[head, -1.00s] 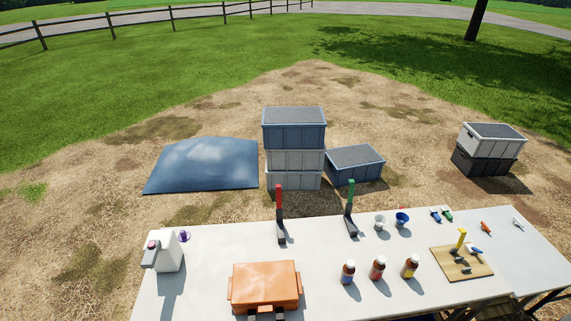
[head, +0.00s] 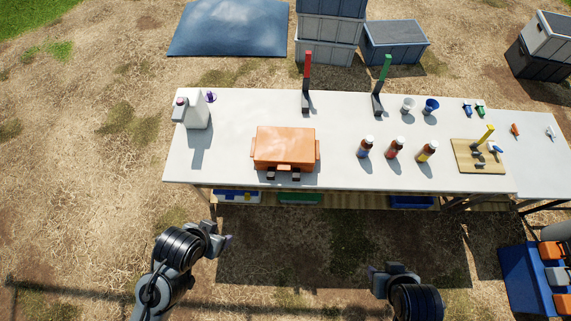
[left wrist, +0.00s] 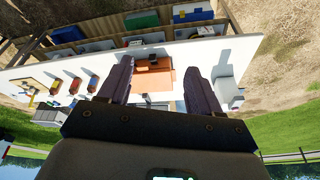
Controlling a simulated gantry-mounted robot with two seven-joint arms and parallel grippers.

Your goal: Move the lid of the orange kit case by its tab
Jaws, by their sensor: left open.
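The orange kit case (head: 284,146) sits shut near the front edge of the white table, left of its middle. Its lid is down, and two dark latches (head: 271,176) show at the front edge with a small orange tab (head: 285,168) between them. My left gripper (head: 226,240) is in front of the table, to the left of the case and apart from it. In the left wrist view its two fingers (left wrist: 158,84) are spread and empty, with the orange case (left wrist: 153,74) beyond them. My right gripper (head: 374,270) is in front of the table, apart from everything; its finger gap is unclear.
A white jug (head: 197,112) stands left of the case. Several capped bottles (head: 395,149) and a wooden board (head: 478,158) are to its right. Red (head: 307,75) and green (head: 383,72) upright handles stand behind. A shelf with bins (head: 237,195) is below the tabletop.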

